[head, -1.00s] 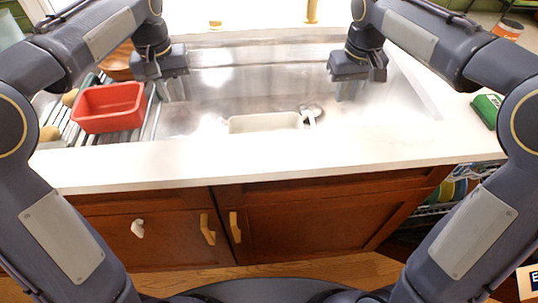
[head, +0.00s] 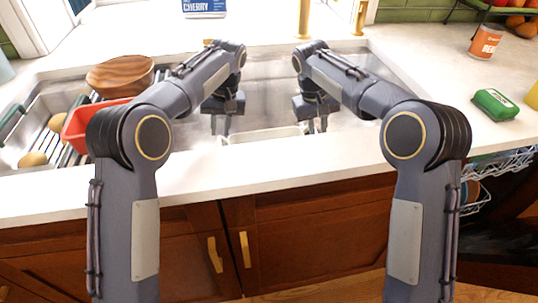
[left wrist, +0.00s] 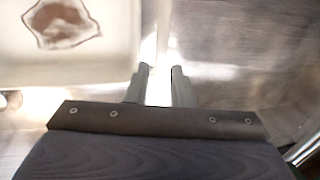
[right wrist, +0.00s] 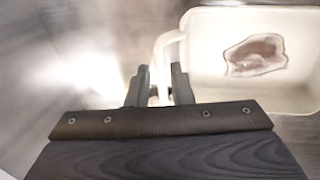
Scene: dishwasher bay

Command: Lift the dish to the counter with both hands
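The dish (head: 262,134) is a white, rectangular pan in the sink, mostly hidden by the counter's front edge in the head view. A brown stain marks its inside in the left wrist view (left wrist: 110,62) and the right wrist view (right wrist: 218,78). My left gripper (head: 221,130) is at the dish's left end, its fingers apart, with a pale handle loop in line with the gap. My right gripper (head: 316,126) is at the right end, also with fingers apart and a handle loop in line with its gap. I cannot tell whether the fingers touch the handles.
A red bin (head: 80,124), partly behind my left arm, and a wooden bowl (head: 121,76) are at the rack on the left. The front counter strip (head: 270,163) is clear.

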